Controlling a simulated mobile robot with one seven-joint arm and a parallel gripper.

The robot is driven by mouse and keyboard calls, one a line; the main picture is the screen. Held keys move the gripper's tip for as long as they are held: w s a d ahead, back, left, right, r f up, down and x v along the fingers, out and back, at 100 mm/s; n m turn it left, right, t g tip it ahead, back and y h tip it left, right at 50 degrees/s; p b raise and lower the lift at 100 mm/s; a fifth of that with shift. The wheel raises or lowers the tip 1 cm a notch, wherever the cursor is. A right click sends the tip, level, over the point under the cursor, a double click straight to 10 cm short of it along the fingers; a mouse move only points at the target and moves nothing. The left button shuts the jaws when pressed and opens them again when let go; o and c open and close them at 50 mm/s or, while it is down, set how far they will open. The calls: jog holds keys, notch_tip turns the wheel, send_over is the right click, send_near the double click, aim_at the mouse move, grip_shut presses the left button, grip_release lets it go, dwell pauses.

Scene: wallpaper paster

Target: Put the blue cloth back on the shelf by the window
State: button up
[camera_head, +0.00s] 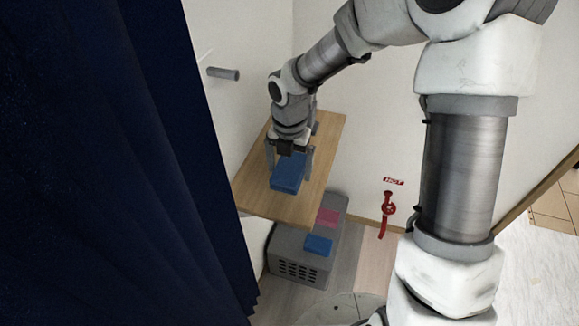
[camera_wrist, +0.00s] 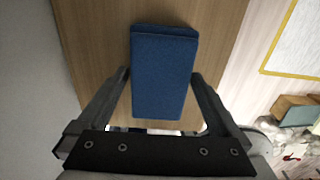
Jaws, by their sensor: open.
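The folded blue cloth (camera_head: 287,173) lies on a wooden shelf (camera_head: 318,150) in the head view. It fills the middle of the wrist view (camera_wrist: 163,75) as a folded block on the wood. My gripper (camera_head: 289,164) is above the cloth and pointing down. In the wrist view my open gripper (camera_wrist: 160,76) has one finger on each side of the cloth's near part. The fingertips are close to its sides; whether they touch it I cannot tell. No window shows; a dark blue curtain (camera_head: 120,160) hangs at the left.
A grey vented box (camera_head: 285,247) stands below the shelf, with a second blue piece (camera_head: 318,245) and a pink piece (camera_head: 328,216) on top. A red valve (camera_head: 388,210) under a HOT label is on the wall. A grey peg (camera_head: 223,73) sticks out above the shelf.

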aim_at(290, 167)
notch_tip(290, 167, up, 17)
jog(key=p, duration=0.5)
jog(key=shift+s+r+p, duration=0.15)
jog(key=shift+s+p, duration=0.05)
jog(key=shift+p, duration=0.2)
jog(key=s+d+r+m+t+p, duration=0.1)
jog(key=s+d+r+m+t, duration=0.2)
jog(key=r+m, duration=0.5)
jog(key=s+d+r+m+t+p, duration=0.1)
jog(key=s+d+r+m, duration=0.3)
jog(key=m, duration=0.9)
jog(key=s+d+r+m+p, duration=0.1)
jog(key=s+d+m+p, duration=0.1)
jog(key=s+m, duration=0.3)
jog(key=s+d+r+m+t+p, duration=0.1)
jog(key=s+d+r+m, duration=0.1)
jog(key=s+m, duration=0.4)
jog(key=shift+s+d+r+t+p, duration=0.15)
jog(key=shift+d+r+t+p, duration=0.2)
jog(key=shift+d, duration=0.4)
